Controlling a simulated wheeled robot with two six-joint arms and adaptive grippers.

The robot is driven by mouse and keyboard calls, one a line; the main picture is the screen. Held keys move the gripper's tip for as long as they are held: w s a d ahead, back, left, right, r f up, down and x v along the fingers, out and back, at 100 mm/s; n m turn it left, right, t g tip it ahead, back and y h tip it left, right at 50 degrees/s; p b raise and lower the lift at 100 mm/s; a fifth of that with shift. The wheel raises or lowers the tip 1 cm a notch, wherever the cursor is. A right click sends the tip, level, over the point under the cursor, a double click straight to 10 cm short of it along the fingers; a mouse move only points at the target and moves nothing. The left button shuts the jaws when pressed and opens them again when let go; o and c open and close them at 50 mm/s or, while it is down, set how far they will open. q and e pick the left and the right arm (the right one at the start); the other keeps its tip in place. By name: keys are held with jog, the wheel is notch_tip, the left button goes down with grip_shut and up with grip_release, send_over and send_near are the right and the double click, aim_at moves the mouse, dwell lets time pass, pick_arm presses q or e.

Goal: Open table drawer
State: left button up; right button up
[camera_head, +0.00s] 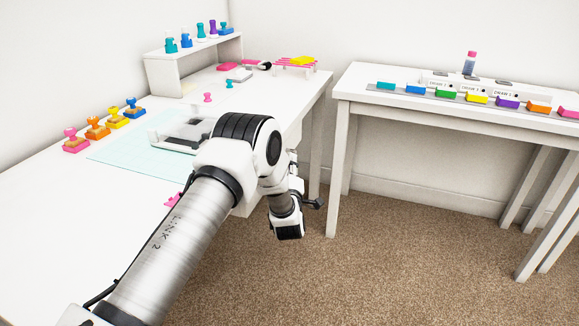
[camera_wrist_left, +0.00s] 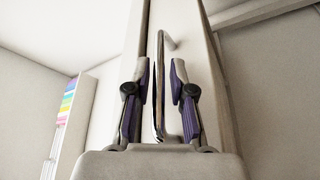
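The white table (camera_head: 45,215) stands at the left in the head view. In the left wrist view a white drawer front (camera_wrist_left: 192,40) fills the middle, with a slim metal handle (camera_wrist_left: 168,42) on it. My left gripper (camera_wrist_left: 163,78) is open, its two purple-padded fingers on either side of the handle, with gaps visible beside it. In the head view my left arm reaches over the table's front edge and bends down; its fingers and the drawer handle are hidden there. My right gripper is in neither view.
A second white table (camera_head: 365,85) with colored ink pads stands at the right. The carpet (camera_head: 370,250) between is clear.

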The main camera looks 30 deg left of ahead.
pick_arm(q)
jog(key=shift+w+a+r, duration=0.15)
jog(key=shift+w+a, duration=0.1)
jog(key=shift+w, duration=0.05)
grip_shut()
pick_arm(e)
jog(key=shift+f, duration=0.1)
pick_arm(q)
jog(key=shift+d, duration=0.1)
